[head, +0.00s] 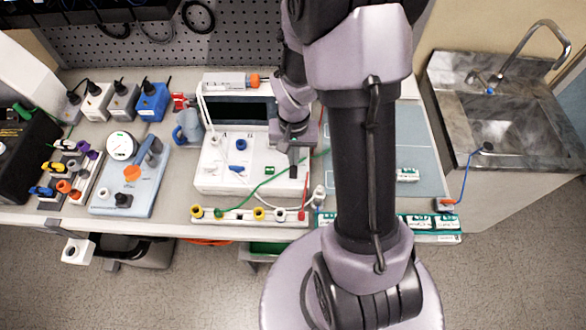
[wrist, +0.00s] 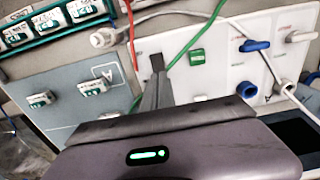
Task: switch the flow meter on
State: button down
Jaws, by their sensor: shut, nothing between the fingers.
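A white panel device (head: 215,178) with a dark screen (head: 240,110) stands mid-bench; no readable label shows which device is the flow meter. On its face are a green switch (head: 270,170), a blue knob (head: 240,144) and white knobs. The wrist view also shows the green switch (wrist: 197,57) and the blue knob (wrist: 254,46). My gripper (head: 293,168) is shut and empty over the panel's right part. In the wrist view, my gripper (wrist: 157,68) is left of the green switch, apart from it. Whether the dark tip touches the panel cannot be told.
A blue board with a round dial (head: 121,146) lies to the left. Green and red cables (head: 305,194) cross the panel near my gripper. A grey-blue panel (wrist: 75,110) with small green-marked switches is alongside. A sink (head: 495,120) is at right.

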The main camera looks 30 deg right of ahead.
jog(key=shift+f+b, duration=0.95)
jog(key=shift+f, duration=0.1)
dwell(0.5)
notch_tip(320, 180, up, 7)
jog(key=p, duration=0.5)
dwell(0.4)
